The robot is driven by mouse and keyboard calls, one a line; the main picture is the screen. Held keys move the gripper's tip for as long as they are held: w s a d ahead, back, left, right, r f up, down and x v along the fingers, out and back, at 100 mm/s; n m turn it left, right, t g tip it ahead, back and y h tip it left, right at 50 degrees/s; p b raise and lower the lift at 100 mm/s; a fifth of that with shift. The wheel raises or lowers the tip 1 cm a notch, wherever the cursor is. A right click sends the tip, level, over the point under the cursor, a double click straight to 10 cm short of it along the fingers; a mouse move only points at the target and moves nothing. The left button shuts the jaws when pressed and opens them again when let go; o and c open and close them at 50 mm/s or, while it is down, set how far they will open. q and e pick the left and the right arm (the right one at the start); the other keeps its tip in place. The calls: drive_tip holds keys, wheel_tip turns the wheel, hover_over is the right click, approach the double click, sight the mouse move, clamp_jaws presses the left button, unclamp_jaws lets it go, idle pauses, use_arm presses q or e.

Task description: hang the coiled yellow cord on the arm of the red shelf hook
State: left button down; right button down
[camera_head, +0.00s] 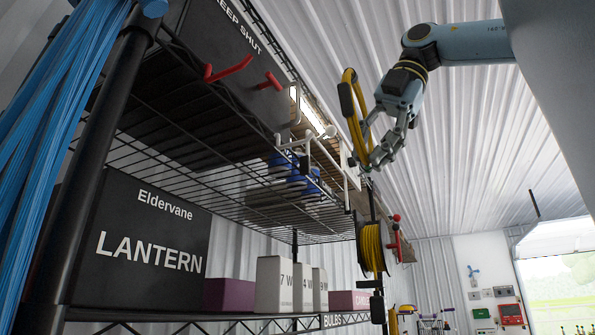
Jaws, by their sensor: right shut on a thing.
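My right gripper (377,150) reaches in from the upper right and is shut on the coiled yellow cord (352,108). The cord hangs in a tall narrow loop with a dark wrap on its left side. Red hook arms (229,70) stick out from the upper shelf's front, left of the cord; a second red arm tip (272,80) shows beside them. The cord is apart from these red arms. A white hook (305,152) lies between, closer to the gripper. My left gripper is out of view.
A wire shelf (230,185) fills the left, with a dark LANTERN box (142,248) and white boxes (275,284) below. Another yellow coil (372,248) hangs farther right, near a red fitting (396,238). Blue strands (55,120) hang at the left edge. Space right of the shelf is open.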

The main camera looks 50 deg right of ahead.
drive_tip(key=w+a+f+p, duration=0.3)
drive_tip(key=w+f, duration=0.3)
drive_tip(key=w, duration=0.5)
drive_tip(key=shift+w+a+f, duration=0.2)
drive_tip(key=shift+w+f, duration=0.15)
drive_tip(key=shift+w, duration=0.05)
drive_tip(key=shift+f, duration=0.2)
drive_tip(key=c, duration=1.6)
unclamp_jaws()
drive_tip(key=shift+f, duration=0.1)
drive_tip(key=o, duration=0.4)
drive_tip(key=shift+o, duration=0.2)
